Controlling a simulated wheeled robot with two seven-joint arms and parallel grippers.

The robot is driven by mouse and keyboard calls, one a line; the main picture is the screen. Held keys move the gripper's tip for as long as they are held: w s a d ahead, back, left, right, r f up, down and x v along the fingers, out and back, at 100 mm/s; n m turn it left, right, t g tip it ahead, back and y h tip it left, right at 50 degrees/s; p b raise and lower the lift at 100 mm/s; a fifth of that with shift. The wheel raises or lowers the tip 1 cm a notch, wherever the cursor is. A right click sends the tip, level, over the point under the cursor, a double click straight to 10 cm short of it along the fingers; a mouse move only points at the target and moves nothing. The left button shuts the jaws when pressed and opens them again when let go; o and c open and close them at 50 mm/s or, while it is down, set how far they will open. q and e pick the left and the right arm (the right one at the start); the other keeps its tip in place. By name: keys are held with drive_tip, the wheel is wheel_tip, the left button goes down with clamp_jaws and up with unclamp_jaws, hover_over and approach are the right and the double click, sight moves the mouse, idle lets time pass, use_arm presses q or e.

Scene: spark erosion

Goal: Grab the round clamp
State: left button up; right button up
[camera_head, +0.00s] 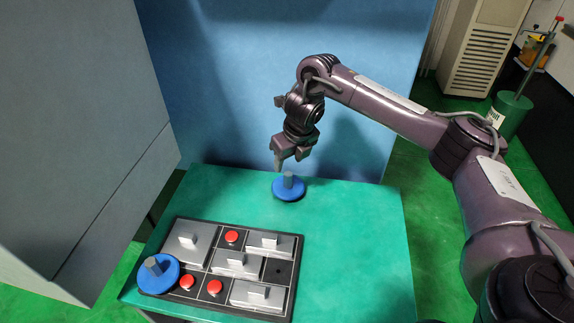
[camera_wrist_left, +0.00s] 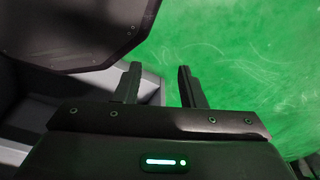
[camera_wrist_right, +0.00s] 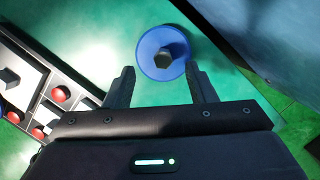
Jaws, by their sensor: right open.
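A round clamp (camera_head: 289,193), a blue disc with a grey upright peg, sits on the green table near its back edge. It also shows in the right wrist view (camera_wrist_right: 150,62), beyond and between the fingertips. A second blue disc with a grey peg (camera_head: 158,278) sits at the left front corner of the black tray. My right gripper (camera_head: 281,163) is open and empty, just above the back clamp, with its fingers pointing down. My left gripper (camera_wrist_left: 157,75) is open and empty in the left wrist view, over green floor; the head view does not show it.
The black tray (camera_head: 283,272) holds grey blocks with pegs (camera_head: 264,244) and red knobs (camera_head: 232,236). A blue panel (camera_head: 225,95) stands behind the table, and a grey cabinet (camera_head: 75,120) stands left. The table's right side (camera_head: 360,240) is clear.

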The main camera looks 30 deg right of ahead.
sight(288, 174)
drive_tip(key=shift+b+x, duration=0.55)
drive_tip(key=shift+x, duration=0.6)
drive_tip(key=shift+d+f, duration=0.1)
drive_tip(key=shift+f, duration=0.2)
drive_tip(key=x, duration=0.2)
drive_tip(key=p+x, duration=0.1)
drive_tip(key=x, duration=0.1)
drive_tip(key=shift+s+d+f, duration=0.1)
drive_tip(key=shift+s+d, duration=0.05)
drive_tip(key=shift+s, duration=0.2)
drive_tip(key=shift+w+f, duration=0.15)
drive_tip(key=shift+f, duration=0.15)
drive_tip(key=shift+c, duration=0.4)
drive_tip(key=c, duration=0.5)
use_arm(q)
drive_tip(key=s, duration=0.3)
drive_tip(key=shift+s+a+f+g, duration=0.15)
drive_tip(key=shift+a+f+g, duration=0.1)
drive_tip(key=shift+a+g, duration=0.1)
use_arm(e)
drive_tip(key=shift+r, duration=0.1)
clamp_jaws()
